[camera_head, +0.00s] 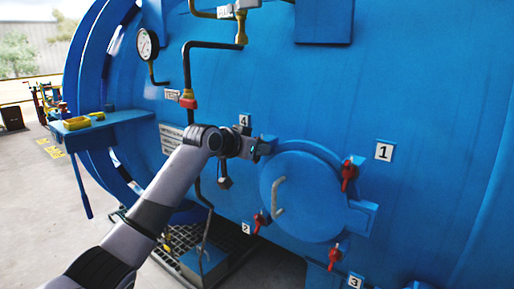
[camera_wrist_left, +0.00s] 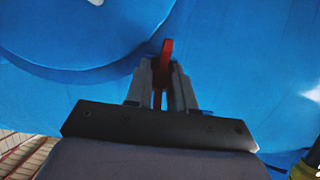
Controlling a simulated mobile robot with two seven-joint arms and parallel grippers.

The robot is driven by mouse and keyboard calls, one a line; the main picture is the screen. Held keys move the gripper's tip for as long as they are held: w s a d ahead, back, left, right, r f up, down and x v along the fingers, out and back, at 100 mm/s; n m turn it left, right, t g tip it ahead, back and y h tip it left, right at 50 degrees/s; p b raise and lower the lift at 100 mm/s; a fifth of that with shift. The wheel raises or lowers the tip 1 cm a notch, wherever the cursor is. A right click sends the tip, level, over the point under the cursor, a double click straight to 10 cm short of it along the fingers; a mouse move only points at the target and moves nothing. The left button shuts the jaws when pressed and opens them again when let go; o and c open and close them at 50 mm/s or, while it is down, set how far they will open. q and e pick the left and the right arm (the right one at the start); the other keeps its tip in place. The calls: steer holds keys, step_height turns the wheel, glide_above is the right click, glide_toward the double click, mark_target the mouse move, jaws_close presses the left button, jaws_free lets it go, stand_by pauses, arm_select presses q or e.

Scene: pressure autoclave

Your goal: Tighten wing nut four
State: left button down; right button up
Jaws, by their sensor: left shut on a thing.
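Wing nut four is red and shows in the left wrist view (camera_wrist_left: 166,50), standing up between the fingers of my left gripper (camera_wrist_left: 163,75). The gripper is shut on it. In the head view, my left gripper (camera_head: 262,149) is at the upper left edge of the round blue hatch (camera_head: 300,190), just below the label 4 (camera_head: 244,120). There the gripper and arm hide the wing nut. My right gripper is not in view.
Other red wing nuts sit around the hatch near label 1 (camera_head: 383,152), label 2 (camera_head: 246,228) and label 3 (camera_head: 355,281). The hatch has a pale handle (camera_head: 278,196). Pipes and a pressure gauge (camera_head: 147,43) are at upper left. A blue shelf (camera_head: 100,128) juts out at left.

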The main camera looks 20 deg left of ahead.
arm_select(q)
steer(key=shift+d+f, duration=0.1)
steer(key=shift+f, duration=0.05)
steer(key=c, duration=1)
jaws_free()
steer(key=shift+o, duration=0.2)
steer(key=shift+s+a+r, duration=0.25)
steer(key=shift+s, duration=0.1)
steer(key=b+v, duration=0.1)
steer(key=v, duration=0.5)
steer(key=shift+s, duration=0.1)
